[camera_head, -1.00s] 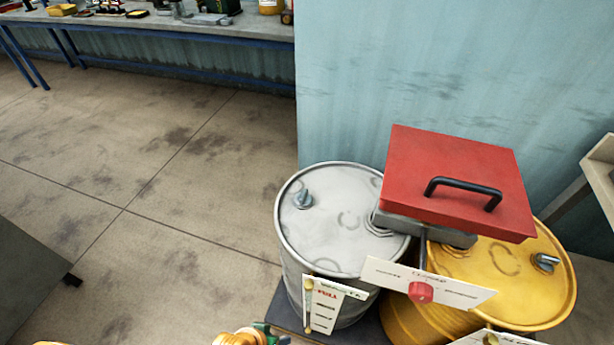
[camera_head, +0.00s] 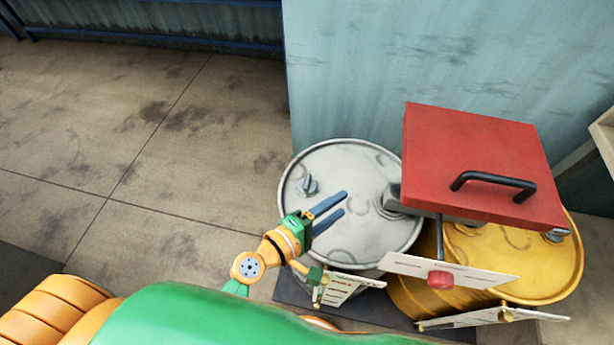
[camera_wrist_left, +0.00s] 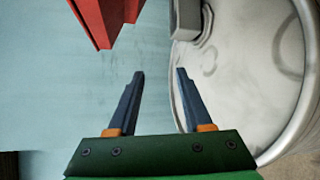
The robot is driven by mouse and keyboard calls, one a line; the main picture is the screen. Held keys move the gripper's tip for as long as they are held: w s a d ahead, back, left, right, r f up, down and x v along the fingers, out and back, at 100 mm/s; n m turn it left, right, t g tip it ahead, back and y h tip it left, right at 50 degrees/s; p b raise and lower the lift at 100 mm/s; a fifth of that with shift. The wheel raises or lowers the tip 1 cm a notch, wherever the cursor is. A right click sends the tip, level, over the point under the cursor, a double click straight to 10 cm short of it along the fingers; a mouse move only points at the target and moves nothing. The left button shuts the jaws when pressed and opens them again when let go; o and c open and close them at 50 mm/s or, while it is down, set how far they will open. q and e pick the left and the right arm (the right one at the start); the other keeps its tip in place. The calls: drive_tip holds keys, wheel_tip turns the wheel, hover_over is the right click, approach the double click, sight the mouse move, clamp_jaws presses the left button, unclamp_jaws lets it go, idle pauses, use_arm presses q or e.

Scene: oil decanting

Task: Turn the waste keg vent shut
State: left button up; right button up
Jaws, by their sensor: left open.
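A light grey keg (camera_head: 330,240) stands in the middle of the head view, with a small grey vent tap (camera_head: 308,185) on the left of its lid. A yellow keg (camera_head: 500,265) stands to its right, with another grey tap (camera_head: 556,235) at its right rim. I cannot read which keg is marked waste. My left gripper (camera_head: 343,203) is open and empty over the grey lid, to the right of and nearer than its tap. In the left wrist view, the open fingers (camera_wrist_left: 160,75) frame bare wall, with the grey keg (camera_wrist_left: 245,80) to their right. My right gripper is out of view.
A white sign (camera_head: 450,272) with a red knob and other label plates (camera_head: 345,288) hang in front. A blue wall stands behind; the floor at left is clear.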

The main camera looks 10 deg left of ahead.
use_arm(q)
drive_tip(key=w+a+n+t+y, duration=0.3)
drive_tip(key=w+a+n+y, duration=0.1)
drive_tip(key=n, duration=0.7)
drive_tip(key=n+g+y, duration=0.2)
drive_tip(key=n+y, duration=0.3)
drive_tip(key=n, duration=0.6)
approach(307, 181)
drive_tip(key=x, duration=0.3)
drive_tip(key=shift+w+d, duration=0.1)
drive_tip(key=shift+w, duration=0.05)
drive_tip(key=shift+n, duration=0.3)
drive_tip(key=b+x, duration=0.2)
drive_tip(key=x, duration=0.5)
drive_tip(key=shift+f, duration=0.15)
clamp_jaws()
